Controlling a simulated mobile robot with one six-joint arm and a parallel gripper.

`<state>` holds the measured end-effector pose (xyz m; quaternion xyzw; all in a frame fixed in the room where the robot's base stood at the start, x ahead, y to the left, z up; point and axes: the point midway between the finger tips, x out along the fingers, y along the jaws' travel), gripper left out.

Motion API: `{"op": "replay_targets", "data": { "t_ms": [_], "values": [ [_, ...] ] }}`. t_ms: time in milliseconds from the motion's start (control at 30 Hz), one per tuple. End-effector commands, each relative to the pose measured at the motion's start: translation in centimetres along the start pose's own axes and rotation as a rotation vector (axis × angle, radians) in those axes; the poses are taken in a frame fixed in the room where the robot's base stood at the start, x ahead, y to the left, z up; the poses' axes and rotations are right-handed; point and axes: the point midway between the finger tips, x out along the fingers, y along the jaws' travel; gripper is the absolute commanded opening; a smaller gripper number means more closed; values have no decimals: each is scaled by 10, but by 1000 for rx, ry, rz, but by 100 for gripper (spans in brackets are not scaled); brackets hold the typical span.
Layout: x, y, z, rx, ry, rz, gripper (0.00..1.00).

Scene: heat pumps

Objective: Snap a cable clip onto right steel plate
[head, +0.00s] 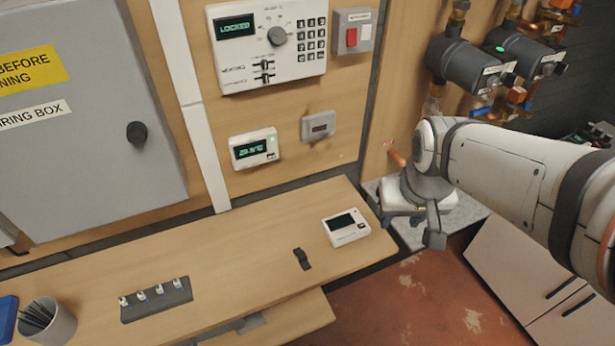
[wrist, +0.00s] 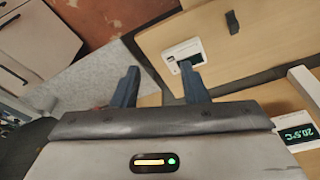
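My gripper (head: 411,228) hangs in front of the wall, right of the bench's right end. In the wrist view its two dark fingers (wrist: 157,86) are spread apart with nothing between them. A dark rack (head: 157,306) holds several small white-and-blue pieces (head: 159,289), possibly the cable clips, on the bench at the lower left. A small black piece (head: 302,259) lies on the bench farther right; it also shows in the wrist view (wrist: 232,22). I cannot make out a right steel plate for certain.
The wooden bench (head: 235,245) also bears a white display unit (head: 346,227) and a pen cup (head: 46,325). A keypad panel (head: 268,45), a thermostat (head: 253,148) and a grey box (head: 318,126) are on the wall. Pumps (head: 470,66) with pipes stand behind my arm.

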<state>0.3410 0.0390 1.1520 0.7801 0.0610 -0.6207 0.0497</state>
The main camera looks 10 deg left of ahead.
Motion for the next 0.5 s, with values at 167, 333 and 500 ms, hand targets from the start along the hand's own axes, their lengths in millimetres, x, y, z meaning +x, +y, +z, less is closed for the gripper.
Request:
{"op": "replay_targets", "data": {
  "t_ms": [167, 333, 500],
  "values": [
    [37, -60, -34, -175, -93, -33, 40],
    [78, -118, -45, -318, -160, -48, 40],
    [110, -160, -42, -414, -203, -53, 40]
  ]
}}
